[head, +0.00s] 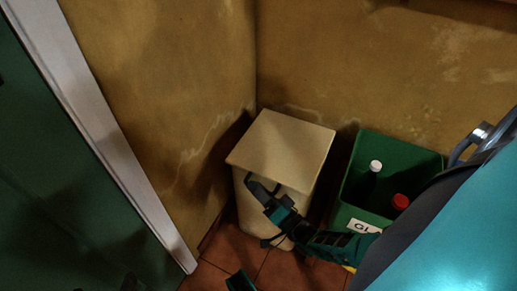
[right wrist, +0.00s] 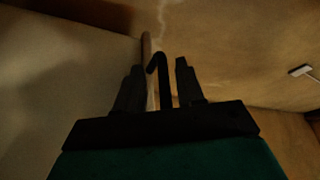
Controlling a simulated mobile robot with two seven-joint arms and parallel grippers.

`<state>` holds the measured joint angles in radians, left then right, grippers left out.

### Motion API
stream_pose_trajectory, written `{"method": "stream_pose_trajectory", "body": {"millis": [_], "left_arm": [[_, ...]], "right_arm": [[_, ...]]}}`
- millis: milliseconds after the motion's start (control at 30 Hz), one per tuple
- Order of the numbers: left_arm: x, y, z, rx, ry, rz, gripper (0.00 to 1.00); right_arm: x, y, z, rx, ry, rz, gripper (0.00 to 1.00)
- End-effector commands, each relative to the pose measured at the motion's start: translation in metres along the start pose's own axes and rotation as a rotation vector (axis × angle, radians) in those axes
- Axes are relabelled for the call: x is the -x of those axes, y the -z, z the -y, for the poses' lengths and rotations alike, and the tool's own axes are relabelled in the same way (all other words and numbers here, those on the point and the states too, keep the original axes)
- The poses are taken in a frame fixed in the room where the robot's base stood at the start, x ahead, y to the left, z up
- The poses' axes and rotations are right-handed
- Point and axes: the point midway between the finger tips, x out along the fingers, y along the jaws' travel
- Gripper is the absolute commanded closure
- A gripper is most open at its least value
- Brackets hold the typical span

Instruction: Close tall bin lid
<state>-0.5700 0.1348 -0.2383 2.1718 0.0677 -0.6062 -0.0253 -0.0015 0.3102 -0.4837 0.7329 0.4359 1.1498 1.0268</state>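The tall bin (head: 242,215) is cream and stands in the corner on the tiled floor. Its flat cream lid (head: 285,140) lies over the top and juts past the body at the front; I cannot tell if it rests fully on the rim. My right gripper (head: 262,190) is at the bin's front, just below the lid's front edge. In the right wrist view its two dark fingers (right wrist: 159,80) are apart, with a dark hooked piece between them and a pale panel at the left. A dark teal part at the bottom edge may be my left gripper (head: 240,282).
A green bin (head: 420,158) with a white-capped bottle (head: 375,167), a red-capped bottle (head: 400,202) and a partly hidden label stands right of the tall bin. Yellow walls meet behind. A pale frame (head: 105,130) and a dark green panel (head: 50,190) are at the left.

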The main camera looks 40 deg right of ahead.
Motion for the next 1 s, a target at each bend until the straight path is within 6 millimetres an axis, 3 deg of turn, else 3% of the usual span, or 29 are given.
{"method": "stream_pose_trajectory", "body": {"millis": [267, 567, 800, 1000], "left_arm": [[0.015, 0.024, 0.002, 0.000, 0.013, -0.017, 0.02], [0.033, 0.031, 0.014, -0.010, 0.047, -0.002, 0.02], [0.050, 0.048, 0.013, -0.016, 0.047, 0.008, 0.02], [0.057, 0.060, 0.011, -0.016, 0.045, 0.003, 0.02]], "right_arm": [[-0.009, 0.023, 0.036, -0.001, 0.002, -0.001, 0.62], [-0.024, 0.059, 0.093, -0.001, 0.002, 0.000, 0.62], [-0.035, 0.085, 0.138, -0.002, 0.004, 0.002, 0.62], [-0.041, 0.099, 0.159, -0.001, 0.000, 0.002, 0.62]]}}
